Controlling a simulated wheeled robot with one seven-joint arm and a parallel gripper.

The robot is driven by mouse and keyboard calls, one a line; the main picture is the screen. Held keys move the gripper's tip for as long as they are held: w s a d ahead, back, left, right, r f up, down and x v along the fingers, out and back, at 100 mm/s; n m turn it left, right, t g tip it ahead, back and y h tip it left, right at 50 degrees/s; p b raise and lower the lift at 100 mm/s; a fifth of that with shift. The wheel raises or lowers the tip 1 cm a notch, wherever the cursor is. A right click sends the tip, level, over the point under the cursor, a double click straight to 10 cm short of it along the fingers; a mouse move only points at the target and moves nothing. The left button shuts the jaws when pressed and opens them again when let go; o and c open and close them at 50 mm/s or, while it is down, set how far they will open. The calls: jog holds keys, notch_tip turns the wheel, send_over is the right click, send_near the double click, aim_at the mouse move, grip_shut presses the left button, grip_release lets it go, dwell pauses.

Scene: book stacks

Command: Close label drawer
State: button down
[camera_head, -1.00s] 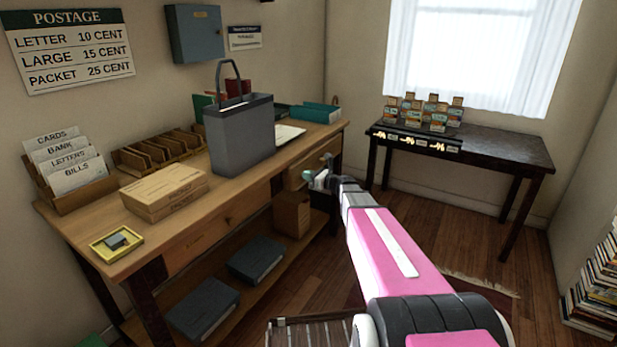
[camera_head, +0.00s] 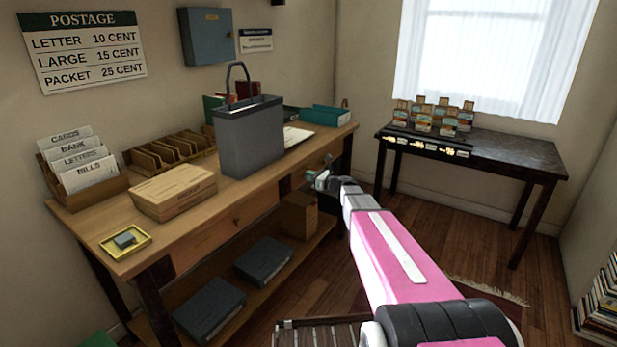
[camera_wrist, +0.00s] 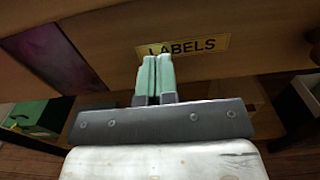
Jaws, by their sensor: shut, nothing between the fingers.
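The label drawer (camera_wrist: 262,38) fills the top of the wrist view, its wooden front carrying a yellow plate (camera_wrist: 204,45) that reads LABELS. In the head view it is at the right end of the wooden desk (camera_head: 128,262), mostly hidden behind my gripper (camera_head: 325,180). Its front looks about level with the desk front there, but any small gap is hard to see. In the wrist view my gripper (camera_wrist: 156,60) is shut and empty, with its pale green fingertips at the drawer front, overlapping the plate's lower left. I cannot tell whether they touch it.
A grey bin (camera_head: 248,135), a cardboard parcel (camera_head: 173,192) and a card holder (camera_head: 86,185) stand on the desk. A lower shelf holds dark box files (camera_head: 264,262) and a brown box (camera_head: 298,215). A dark table (camera_head: 505,158) stands right, with open floor between.

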jog(key=v, duration=1.3)
jog(key=s+a+f+n+g+h, duration=0.2)
jog(key=s+a+f+n+g, duration=0.1)
jog(key=s+f+n+g, duration=0.25)
jog(key=s+a+f+n+g+h, duration=0.2)
jog(key=s+a+f+n+h, duration=0.15)
jog(key=s+n, duration=0.4)
jog(key=s+d+f+n+g+h, duration=0.1)
jog(key=s+d+f+n+h, duration=0.1)
jog(key=s+n, duration=0.4)
jog(key=s+d+f+n+g+h, duration=0.2)
jog(key=s+d+n+h, duration=0.2)
jog(key=s+n+h, duration=0.2)
jog(key=shift+s+f+n+h, duration=0.25)
jog(key=shift+s+n+h, duration=0.1)
jog(key=shift+s, duration=0.4)
